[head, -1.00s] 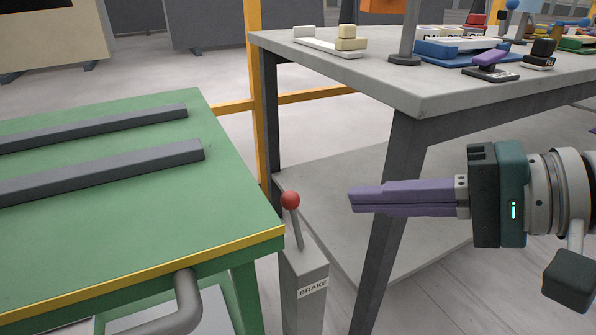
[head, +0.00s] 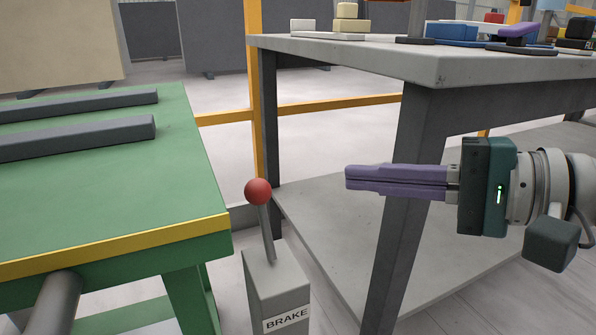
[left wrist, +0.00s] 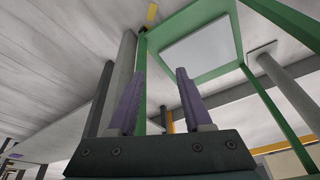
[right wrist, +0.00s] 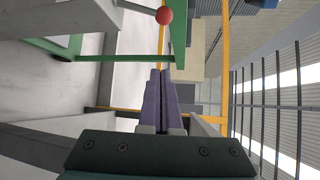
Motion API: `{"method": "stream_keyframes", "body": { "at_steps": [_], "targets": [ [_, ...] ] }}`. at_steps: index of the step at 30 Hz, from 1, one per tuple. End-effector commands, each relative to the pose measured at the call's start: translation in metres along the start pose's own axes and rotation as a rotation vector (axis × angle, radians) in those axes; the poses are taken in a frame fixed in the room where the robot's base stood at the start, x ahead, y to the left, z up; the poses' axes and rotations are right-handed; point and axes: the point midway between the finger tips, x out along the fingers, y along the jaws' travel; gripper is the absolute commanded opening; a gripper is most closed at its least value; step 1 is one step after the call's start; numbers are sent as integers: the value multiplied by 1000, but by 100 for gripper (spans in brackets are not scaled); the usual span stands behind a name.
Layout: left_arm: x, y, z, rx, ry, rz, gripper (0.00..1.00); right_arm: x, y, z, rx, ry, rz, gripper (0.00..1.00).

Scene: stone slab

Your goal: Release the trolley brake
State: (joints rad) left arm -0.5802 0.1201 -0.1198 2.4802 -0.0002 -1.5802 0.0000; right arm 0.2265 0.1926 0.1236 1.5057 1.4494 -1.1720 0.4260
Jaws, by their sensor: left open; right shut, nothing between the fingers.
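The brake lever has a red ball knob (head: 258,191) on a thin grey rod, tilted slightly left at the top. It rises from a grey post labelled BRAKE (head: 287,318), beside the green trolley (head: 95,200). My right gripper (head: 348,178) is shut and empty, at about knob height and to the right of the knob, not touching it. The red knob (right wrist: 164,15) also shows at the top of the right wrist view, beyond the purple fingers. My left gripper (left wrist: 158,80) is open and empty in the left wrist view; it is outside the head view.
A grey slab table (head: 400,58) stands at the right, holding several small objects; its leg (head: 405,200) is behind my right gripper. Open space lies between knob and right gripper.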

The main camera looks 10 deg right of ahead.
Motion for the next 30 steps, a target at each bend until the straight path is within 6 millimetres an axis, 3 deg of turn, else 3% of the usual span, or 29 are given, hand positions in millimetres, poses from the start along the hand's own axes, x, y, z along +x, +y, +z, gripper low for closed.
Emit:
{"method": "stream_keyframes", "body": {
  "at_steps": [15, 22, 30],
  "targets": [
    [37, 1, 12, 0, 0, 0, 50, 98, 3, 1, -1, -4, -3, 0],
    [27, 1, 9, 0, -1, 0, 50, 85, 0, 27, 0, -1, 1, 0],
    [26, 1, 8, 0, 0, 0, 50, 80, 0, 38, 1, 0, 1, 0]
  ]
}}
